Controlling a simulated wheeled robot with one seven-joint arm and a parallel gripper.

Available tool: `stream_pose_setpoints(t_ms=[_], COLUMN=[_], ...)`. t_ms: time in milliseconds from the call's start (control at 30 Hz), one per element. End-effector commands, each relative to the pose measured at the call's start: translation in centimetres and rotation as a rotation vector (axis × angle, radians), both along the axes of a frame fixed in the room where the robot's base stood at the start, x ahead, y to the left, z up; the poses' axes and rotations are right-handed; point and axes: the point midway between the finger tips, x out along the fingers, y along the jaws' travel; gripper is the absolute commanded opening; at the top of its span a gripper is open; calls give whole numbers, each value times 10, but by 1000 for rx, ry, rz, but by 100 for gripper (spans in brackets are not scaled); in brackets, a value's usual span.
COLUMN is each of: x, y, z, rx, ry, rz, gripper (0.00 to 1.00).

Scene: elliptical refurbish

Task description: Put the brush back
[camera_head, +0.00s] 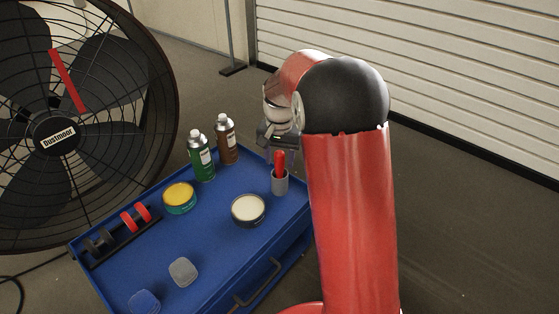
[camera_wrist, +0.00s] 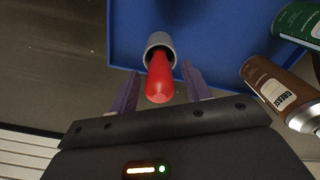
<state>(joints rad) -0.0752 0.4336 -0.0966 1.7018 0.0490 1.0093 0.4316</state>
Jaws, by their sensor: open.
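The brush shows as a red handle (camera_head: 279,160) standing up out of a small grey cup (camera_head: 280,183) near the right corner of the blue cart top. Its lower end is hidden inside the cup. In the wrist view the red handle (camera_wrist: 160,80) points toward the camera and the grey cup (camera_wrist: 158,42) lies behind it. My gripper (camera_wrist: 160,88) is open, with one purple finger on each side of the handle and a gap on both sides. In the head view my gripper (camera_head: 268,138) is just above and left of the handle, partly hidden by my arm.
The blue cart top (camera_head: 222,240) also holds a green spray can (camera_head: 202,160), a brown spray can (camera_head: 227,143), a yellow-topped tin (camera_head: 179,196), a cream-topped tin (camera_head: 248,209) and a rack with red rolls (camera_head: 135,218). A large fan (camera_head: 60,140) stands left.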

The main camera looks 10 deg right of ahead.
Motion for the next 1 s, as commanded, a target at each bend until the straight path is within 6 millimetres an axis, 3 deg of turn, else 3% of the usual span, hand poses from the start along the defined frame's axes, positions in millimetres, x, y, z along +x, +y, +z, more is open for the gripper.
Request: stream_pose_setpoints(t_ms=[300, 667, 767, 1000], x=[0, -8, -30, -132], y=[0, -1, -2, -3], z=[70, 113, 132, 173], rx=[0, 2, 7, 1], ry=[-3, -16, -56, -223], rz=[0, 11, 44, 198], gripper=[48, 48, 48, 48])
